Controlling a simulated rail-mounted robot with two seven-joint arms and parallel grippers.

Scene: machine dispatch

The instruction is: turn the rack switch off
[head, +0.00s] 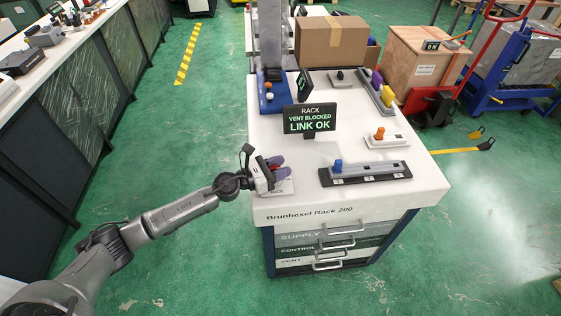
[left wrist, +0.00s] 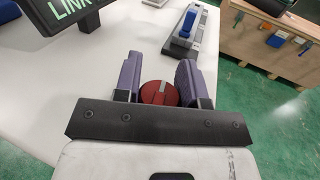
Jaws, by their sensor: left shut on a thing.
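The rack switch looks like a red round knob (left wrist: 158,92) with a pale pointer line, at the front left corner of the white rack top (head: 352,190). My left gripper (head: 275,167) is over it, its purple fingers on either side of the knob. In the left wrist view the gripper (left wrist: 160,84) is shut on the knob, whose near side is partly hidden by the gripper body. The sign (head: 309,119) behind reads RACK, VENT BLOCKED, LINK OK. My right gripper is not in view.
A slider strip with a blue handle (head: 366,172) lies to the right. An orange switch (head: 380,137) sits behind it, and a blue switch (head: 268,93) stands at the back left. Drawers (head: 330,240) face the front.

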